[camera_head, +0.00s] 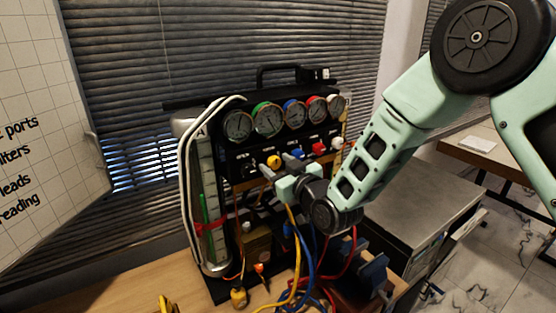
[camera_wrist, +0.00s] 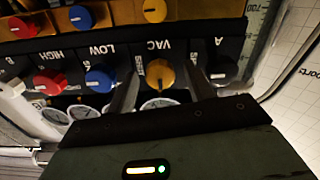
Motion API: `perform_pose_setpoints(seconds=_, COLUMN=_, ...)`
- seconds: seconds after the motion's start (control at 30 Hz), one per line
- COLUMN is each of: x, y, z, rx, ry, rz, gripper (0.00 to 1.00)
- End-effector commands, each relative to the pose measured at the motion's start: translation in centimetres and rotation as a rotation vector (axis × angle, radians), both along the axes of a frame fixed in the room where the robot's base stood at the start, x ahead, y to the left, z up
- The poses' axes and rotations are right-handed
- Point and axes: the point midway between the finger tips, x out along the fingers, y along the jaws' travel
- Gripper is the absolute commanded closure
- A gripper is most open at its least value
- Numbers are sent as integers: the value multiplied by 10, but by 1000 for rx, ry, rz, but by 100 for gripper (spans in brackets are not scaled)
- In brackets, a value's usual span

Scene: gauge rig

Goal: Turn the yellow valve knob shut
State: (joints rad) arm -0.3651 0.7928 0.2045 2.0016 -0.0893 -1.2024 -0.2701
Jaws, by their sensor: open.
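The yellow valve knob (camera_wrist: 160,74) is under the label VAC on the black panel, in the middle of the wrist view, which shows the panel upside down. It also shows in the head view (camera_head: 273,162), below the gauges. My gripper (camera_wrist: 162,70) is open, with one finger on each side of the knob. Gaps show between knob and fingers; I cannot tell whether the tips reach past its face. In the head view my gripper (camera_head: 279,167) is at the panel front, just below the knob.
Blue (camera_wrist: 100,77) and red (camera_wrist: 48,81) knobs sit to one side, a black knob (camera_wrist: 222,70) to the other. A second yellow round part (camera_wrist: 155,10) is on the brass bar. Coloured hoses (camera_head: 300,265) hang below my gripper. A clear tube (camera_head: 212,200) stands left.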

Motion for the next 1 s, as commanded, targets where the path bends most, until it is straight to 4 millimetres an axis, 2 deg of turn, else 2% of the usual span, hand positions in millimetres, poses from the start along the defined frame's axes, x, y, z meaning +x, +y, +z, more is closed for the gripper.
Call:
perform_pose_setpoints(seconds=0.27, x=2, y=1, z=0, rx=0, ry=0, rz=0, gripper=48)
perform_pose_setpoints(seconds=0.3, x=2, y=1, z=0, rx=0, ry=0, rz=0, gripper=50)
perform_pose_setpoints(seconds=0.4, x=2, y=1, z=0, rx=0, ry=0, rz=0, gripper=78)
perform_pose_setpoints(seconds=0.47, x=1, y=1, z=0, rx=0, ry=0, rz=0, gripper=92)
perform_pose_setpoints(seconds=0.77, x=1, y=1, z=-2, rx=17, ry=12, rz=0, gripper=92)
perform_pose_setpoints(seconds=1.0, x=2, y=1, z=-6, rx=111, ry=72, rz=-1, gripper=92)
